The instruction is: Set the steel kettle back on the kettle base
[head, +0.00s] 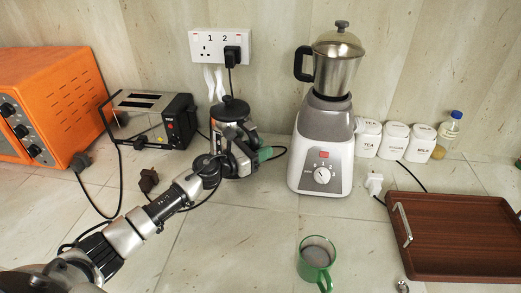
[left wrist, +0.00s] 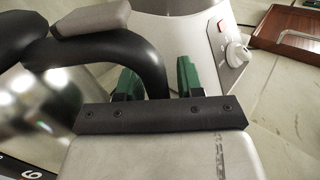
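The steel kettle (head: 216,117) with its black lid stands near the wall, between the toaster and the mixer, partly hidden by my left gripper. In the left wrist view its shiny body (left wrist: 40,105) fills the left side, and its black handle (left wrist: 151,62) comes down between my green finger pads. My left gripper (left wrist: 160,80) is around the handle, with a narrow gap showing before the right pad. In the head view this gripper (head: 250,158) is low beside the kettle. The kettle base is not clear; my arm covers that spot. My right gripper is out of view.
A grey-white mixer (head: 324,140) stands close to the right of the kettle. The toaster (head: 150,118) and orange oven (head: 50,100) are to the left. A green mug (head: 316,258), white canisters (head: 395,140) and a brown tray (head: 460,235) are to the right.

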